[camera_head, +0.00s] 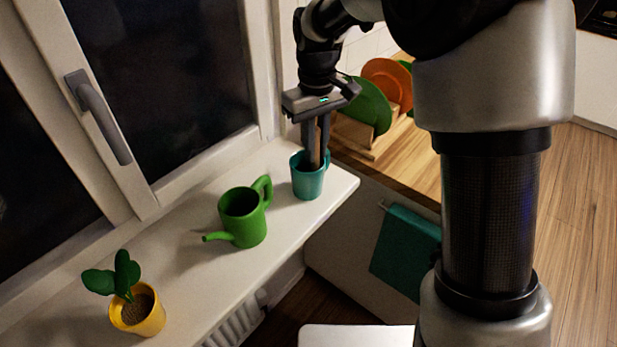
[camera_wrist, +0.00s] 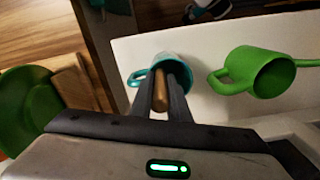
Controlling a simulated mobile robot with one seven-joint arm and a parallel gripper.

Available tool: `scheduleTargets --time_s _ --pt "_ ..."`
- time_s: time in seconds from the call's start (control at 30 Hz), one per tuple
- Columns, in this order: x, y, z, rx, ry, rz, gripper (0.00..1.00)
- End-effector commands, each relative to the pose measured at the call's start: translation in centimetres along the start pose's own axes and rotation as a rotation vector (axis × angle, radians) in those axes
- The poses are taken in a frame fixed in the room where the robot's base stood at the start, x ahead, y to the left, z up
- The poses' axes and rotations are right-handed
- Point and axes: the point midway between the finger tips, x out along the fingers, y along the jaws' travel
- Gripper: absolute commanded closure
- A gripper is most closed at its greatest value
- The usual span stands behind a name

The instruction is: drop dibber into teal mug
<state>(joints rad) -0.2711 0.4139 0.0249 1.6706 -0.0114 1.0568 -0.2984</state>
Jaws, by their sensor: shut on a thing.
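The teal mug (camera_head: 308,182) stands upright on the white windowsill near its right end. It also shows in the wrist view (camera_wrist: 184,75), with its handle to the left. My gripper (camera_head: 316,160) points down over the mug, with its fingertips at or inside the opening. It is shut on the dibber, whose brown wooden handle (camera_wrist: 160,92) shows between the fingers in the wrist view. The dibber's lower end is hidden by the mug and fingers. I cannot tell whether it touches the mug's bottom.
A green watering can (camera_head: 243,217) stands left of the mug on the sill (camera_head: 185,232). A yellow pot (camera_head: 139,314) with a plant is at the near left. A rack with green and orange plates (camera_head: 386,82) stands on the wooden counter behind. A window handle (camera_head: 98,115) juts out at left.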

Motion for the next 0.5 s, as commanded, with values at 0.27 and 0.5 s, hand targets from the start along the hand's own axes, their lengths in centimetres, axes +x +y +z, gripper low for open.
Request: scheduleTargets --time_s 0.27,0.5 --pt "-0.07 0.00 0.01 0.000 0.000 0.000 0.63" --pt "-0.08 0.00 0.01 0.000 0.000 0.000 0.63"
